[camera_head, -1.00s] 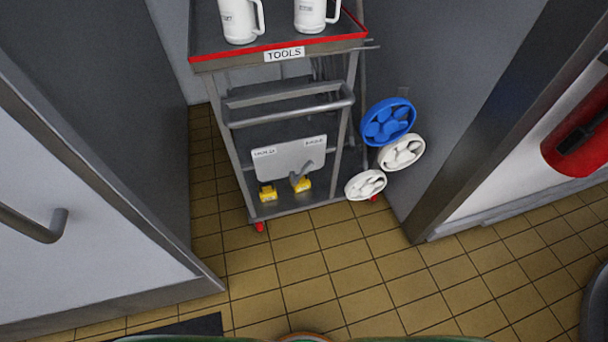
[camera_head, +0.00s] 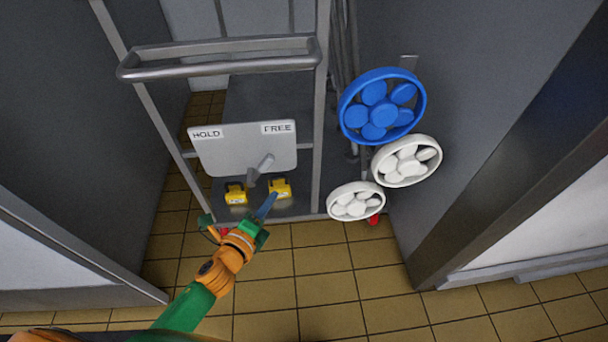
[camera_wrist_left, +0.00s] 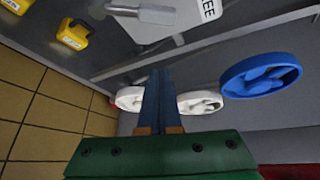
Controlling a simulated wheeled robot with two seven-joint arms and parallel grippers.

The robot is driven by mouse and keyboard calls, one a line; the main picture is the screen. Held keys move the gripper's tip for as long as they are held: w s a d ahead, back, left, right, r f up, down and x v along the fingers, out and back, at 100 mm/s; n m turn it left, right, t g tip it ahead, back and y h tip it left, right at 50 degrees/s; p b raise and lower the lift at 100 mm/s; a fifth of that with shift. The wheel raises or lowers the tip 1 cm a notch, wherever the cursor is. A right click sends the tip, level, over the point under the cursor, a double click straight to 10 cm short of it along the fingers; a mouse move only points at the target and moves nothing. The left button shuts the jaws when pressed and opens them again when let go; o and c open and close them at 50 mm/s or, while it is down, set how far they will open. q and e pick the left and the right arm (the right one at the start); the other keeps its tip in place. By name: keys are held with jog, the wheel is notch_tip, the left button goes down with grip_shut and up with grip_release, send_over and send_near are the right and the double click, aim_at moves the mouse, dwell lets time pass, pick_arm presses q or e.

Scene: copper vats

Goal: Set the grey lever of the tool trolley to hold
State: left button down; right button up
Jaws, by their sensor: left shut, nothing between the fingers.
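The tool trolley (camera_head: 217,70) stands ahead, with a light grey plate (camera_head: 225,150) low on its front. The plate reads HOLD (camera_head: 207,134) at the left and FREE (camera_head: 276,127) at the right. The grey lever (camera_head: 262,166) sits low on the plate and leans up to the right, towards FREE. It also shows at the top of the left wrist view (camera_wrist_left: 145,13). My left gripper (camera_head: 267,205) is shut and empty, its blue fingers just below the lever and apart from it, as far as I can tell. My right gripper is out of view.
A blue wheel (camera_head: 382,106) and two white wheels (camera_head: 407,160) are at the trolley's right. A grey rail (camera_head: 220,67) runs above the plate. Tiled floor (camera_head: 335,285) is open in front.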

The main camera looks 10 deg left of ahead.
aim_at(261, 170)
pick_arm(q)
jog(key=r+b+x, duration=0.1)
jog(key=b+x, duration=0.2)
jog(key=x, duration=0.7)
jog(key=a+r+p, duration=0.1)
jog(key=a+r, duration=0.1)
jog(key=a, duration=0.1)
jog(key=shift+m+p, duration=0.3)
jog(key=shift+p, duration=0.05)
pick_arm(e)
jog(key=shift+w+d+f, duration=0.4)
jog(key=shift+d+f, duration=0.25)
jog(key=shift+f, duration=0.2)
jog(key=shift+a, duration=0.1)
pick_arm(q)
jog(key=shift+a, duration=0.1)
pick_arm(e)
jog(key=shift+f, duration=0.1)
pick_arm(q)
jog(key=shift+a+r+t+h, duration=0.2)
jog(key=shift+t+h, duration=0.1)
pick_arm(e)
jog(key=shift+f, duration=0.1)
